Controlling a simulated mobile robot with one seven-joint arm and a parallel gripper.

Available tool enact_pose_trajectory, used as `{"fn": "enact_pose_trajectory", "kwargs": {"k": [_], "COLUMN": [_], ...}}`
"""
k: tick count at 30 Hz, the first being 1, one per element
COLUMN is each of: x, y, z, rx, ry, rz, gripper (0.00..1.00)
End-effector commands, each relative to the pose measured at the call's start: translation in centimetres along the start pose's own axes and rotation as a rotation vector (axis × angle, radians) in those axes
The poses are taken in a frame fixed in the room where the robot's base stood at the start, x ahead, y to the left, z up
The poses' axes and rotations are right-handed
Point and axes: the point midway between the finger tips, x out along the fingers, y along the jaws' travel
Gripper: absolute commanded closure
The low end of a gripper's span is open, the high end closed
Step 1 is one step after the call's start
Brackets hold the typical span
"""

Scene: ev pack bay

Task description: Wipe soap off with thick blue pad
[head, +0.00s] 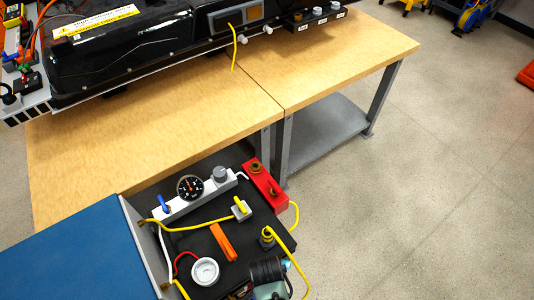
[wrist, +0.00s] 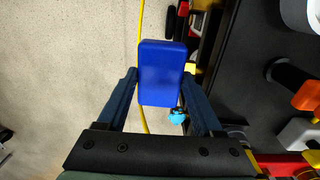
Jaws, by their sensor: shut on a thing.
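In the wrist view, my gripper (wrist: 160,88) is shut on a thick blue pad (wrist: 160,66). The pad is a plain block with rounded corners, held between the two blue-grey fingers, with its broad face toward the camera. Pale floor shows beyond it at left, and a black surface (wrist: 235,65) with parts on it lies at right. I cannot tell whether the pad touches anything. The head view does not clearly show the pad or my gripper. I can make out no soap in either view.
In the head view, a black board with a gauge (head: 190,187), an orange lever (head: 222,241), a red block (head: 264,186) and yellow hoses stands beside a blue surface (head: 70,255). A wooden bench (head: 350,55) bears a black battery pack (head: 130,45).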

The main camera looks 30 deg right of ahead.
Motion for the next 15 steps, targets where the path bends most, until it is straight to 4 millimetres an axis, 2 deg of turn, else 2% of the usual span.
{"fn": "enact_pose_trajectory", "kwargs": {"k": [15], "x": [-1.3], "y": [1.9], "z": [0.0], "rx": [0.000], "ry": [0.000], "rz": [0.000], "gripper": [0.85]}}
